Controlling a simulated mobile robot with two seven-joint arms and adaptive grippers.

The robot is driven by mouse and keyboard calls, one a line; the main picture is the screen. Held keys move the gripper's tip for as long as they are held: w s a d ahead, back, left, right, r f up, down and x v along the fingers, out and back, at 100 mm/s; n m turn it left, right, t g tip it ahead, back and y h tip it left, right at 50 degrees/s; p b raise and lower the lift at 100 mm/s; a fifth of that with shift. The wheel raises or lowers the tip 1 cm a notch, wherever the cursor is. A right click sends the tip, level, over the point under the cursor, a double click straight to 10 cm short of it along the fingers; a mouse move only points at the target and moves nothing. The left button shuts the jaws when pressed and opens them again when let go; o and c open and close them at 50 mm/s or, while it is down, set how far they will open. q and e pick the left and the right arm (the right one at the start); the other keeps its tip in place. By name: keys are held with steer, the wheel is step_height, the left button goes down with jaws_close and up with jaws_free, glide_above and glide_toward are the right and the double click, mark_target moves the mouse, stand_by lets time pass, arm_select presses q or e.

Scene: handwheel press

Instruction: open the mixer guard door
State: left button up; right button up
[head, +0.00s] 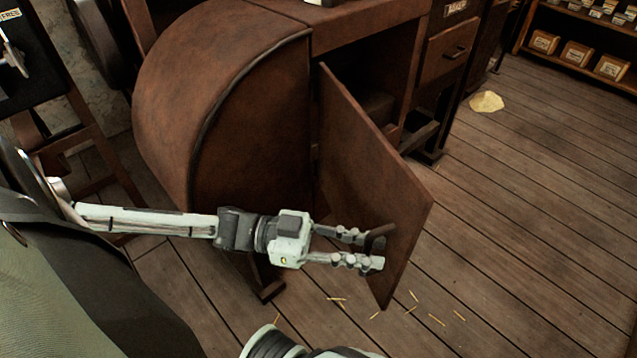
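The mixer guard door (365,170) is a flat reddish-brown panel on the front of a rounded brown mixer housing (225,100). It stands swung well outward, with a dark interior showing behind it. A dark handle (379,241) sits on the door face near its free edge. My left gripper (375,250) reaches in from the left, in front of the door. Its two fingers are parted, with the tips at the handle; I cannot tell whether they touch it. My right gripper is not in view.
A brown bench with a drawer (450,48) adjoins the housing on the right. A pale powder pile (487,102) lies on the plank floor (530,220), which is mostly clear to the right. Yellow straw bits lie below the door. A shelf with boxes (577,53) stands at the upper right.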

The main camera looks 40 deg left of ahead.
arm_select(q)
steer(key=v, duration=1)
steer(key=shift+a, duration=0.2)
steer(key=w+a+f+n+t+y, duration=0.2)
steer(key=w+f+n+y, duration=0.25)
steer(key=f+y, duration=0.35)
steer(key=w+a+f+n+t+y, duration=0.25)
steer(key=w+f+y, duration=0.3)
steer(key=f, duration=0.45)
steer(key=s+f+n+g+y, duration=0.4)
steer(key=s+f+g, duration=0.5)
steer(key=s, duration=0.3)
steer(key=shift+s+d+f, duration=0.2)
steer(key=shift+d+f, duration=0.1)
steer(key=shift+f, duration=0.35)
